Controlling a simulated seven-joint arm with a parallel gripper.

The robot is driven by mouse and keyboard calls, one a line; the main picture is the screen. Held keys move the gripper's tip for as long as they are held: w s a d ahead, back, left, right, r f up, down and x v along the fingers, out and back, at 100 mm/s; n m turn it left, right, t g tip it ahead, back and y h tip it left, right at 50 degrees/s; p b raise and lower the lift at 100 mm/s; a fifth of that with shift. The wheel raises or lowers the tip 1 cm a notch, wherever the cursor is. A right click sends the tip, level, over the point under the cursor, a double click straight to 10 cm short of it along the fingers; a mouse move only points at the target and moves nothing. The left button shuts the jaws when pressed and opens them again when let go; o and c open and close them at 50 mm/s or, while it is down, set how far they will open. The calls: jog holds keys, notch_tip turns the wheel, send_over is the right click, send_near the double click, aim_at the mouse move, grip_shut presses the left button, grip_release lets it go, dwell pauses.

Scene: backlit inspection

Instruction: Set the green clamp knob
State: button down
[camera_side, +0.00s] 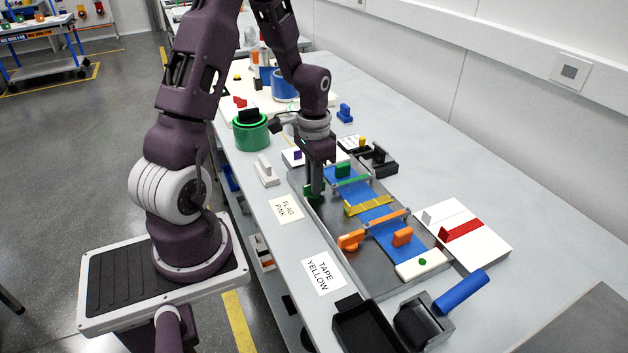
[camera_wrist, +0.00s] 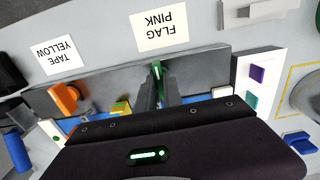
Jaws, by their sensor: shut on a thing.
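My gripper (camera_side: 316,188) points down at the far left part of the grey fixture tray (camera_side: 325,232). It is shut on the green clamp knob (camera_side: 310,194), which is mostly hidden by the fingers in the side view. In the wrist view, the green knob (camera_wrist: 157,68) shows between the fingertips of my gripper (camera_wrist: 158,82). A green block (camera_side: 343,170) and a green bar (camera_side: 352,181) sit across the blue strip (camera_side: 380,243), right of my gripper. The knob's exact angle cannot be told.
An orange knob (camera_side: 351,240), orange bar (camera_side: 386,219) and orange block (camera_side: 402,237) stand nearer on the tray, with a yellow piece (camera_side: 368,205) between. Cards reading "FLAG PINK" (camera_side: 286,209) and "TAPE YELLOW" (camera_side: 323,273) lie left.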

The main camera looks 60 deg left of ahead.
jog(key=c, duration=1.5)
grip_release()
notch_tip(320, 180, up, 7)
jog(key=shift+r, duration=0.1)
jog(key=s+d+r+t+y, duration=0.1)
jog(key=s+d+r+t, duration=0.3)
jog(key=d+r, duration=0.8)
jog(key=shift+t+h, duration=0.5)
jog(key=shift+t, duration=0.3)
jog(key=s+d+r, duration=0.1)
jog(key=s+d, duration=0.1)
jog(key=s, duration=0.1)
jog(key=s+d+r, duration=0.1)
jog(key=s+d, duration=0.1)
jog(key=s, duration=0.1)
jog(key=s+d+r, duration=0.1)
jog(key=s+d, duration=0.1)
jog(key=s, duration=0.1)
jog(key=shift+s+d, duration=0.1)
jog(key=shift+s, duration=0.2)
